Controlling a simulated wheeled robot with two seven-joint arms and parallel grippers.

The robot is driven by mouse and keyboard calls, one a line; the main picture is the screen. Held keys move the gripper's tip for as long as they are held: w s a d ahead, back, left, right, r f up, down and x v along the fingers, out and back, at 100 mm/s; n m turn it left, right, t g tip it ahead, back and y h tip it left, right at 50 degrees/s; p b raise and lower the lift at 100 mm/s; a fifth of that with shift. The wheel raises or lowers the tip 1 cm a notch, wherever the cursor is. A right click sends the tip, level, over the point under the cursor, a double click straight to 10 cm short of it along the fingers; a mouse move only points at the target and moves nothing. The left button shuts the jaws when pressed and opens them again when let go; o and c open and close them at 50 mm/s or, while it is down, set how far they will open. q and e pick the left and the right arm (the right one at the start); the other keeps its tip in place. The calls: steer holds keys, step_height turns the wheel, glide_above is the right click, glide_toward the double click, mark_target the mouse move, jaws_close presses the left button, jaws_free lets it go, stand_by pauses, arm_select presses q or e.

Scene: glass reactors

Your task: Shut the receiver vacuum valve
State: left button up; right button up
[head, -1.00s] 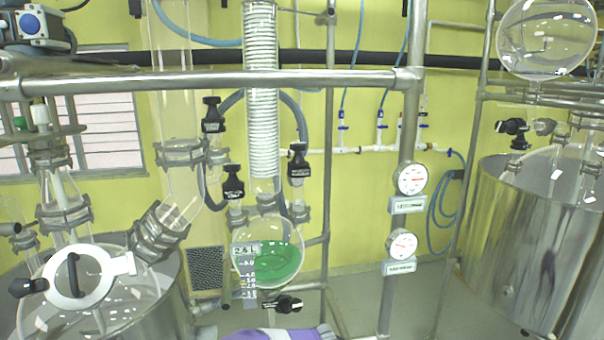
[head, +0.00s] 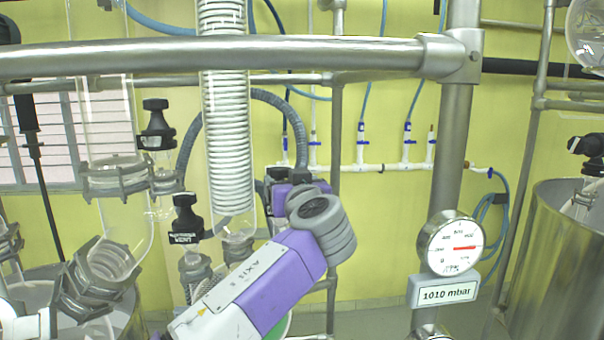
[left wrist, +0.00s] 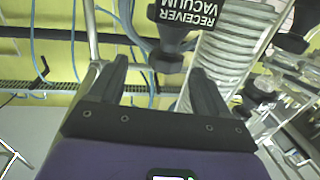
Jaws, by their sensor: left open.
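The receiver vacuum valve has a black handle (left wrist: 185,20) with a white-lettered "RECEIVER VACUUM" label, at the top middle of the left wrist view. My left gripper (left wrist: 159,72) is open, with two dark fingers pointing toward the valve. My right gripper is not in view.
The coiled condenser (head: 226,120) stands just left of the valve. Two other black valve handles are at its left, an upper one (head: 157,128) and a lower one (head: 186,218). A steel rail (head: 200,57) crosses above. A gauge (head: 450,243) reading 1010 mbar is at right.

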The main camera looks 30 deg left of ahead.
mark_target(281, 174)
arm_select(q)
steer(key=shift+w+a+r, duration=0.15)
steer(key=shift+a+r, duration=0.1)
steer(key=shift+a, duration=0.05)
steer(key=shift+a+r, duration=0.2)
steer(key=shift+a, duration=0.1)
steer(key=shift+w+a+r+p, duration=0.1)
steer(key=shift+w+a+p, duration=0.15)
steer(key=shift+a+p, duration=0.2)
steer(key=shift+w+a+r+p, duration=0.1)
steer(key=shift+w+a+p, duration=0.1)
steer(key=shift+a+p, duration=0.2)
steer(key=p+x, duration=0.1)
steer(key=x, duration=0.3)
steer(key=shift+d+f, duration=0.1)
steer(key=shift+f, duration=0.05)
steer(key=shift+w, duration=0.1)
steer(key=c, duration=0.9)
steer(key=shift+c, duration=0.2)
steer(key=shift+f, duration=0.1)
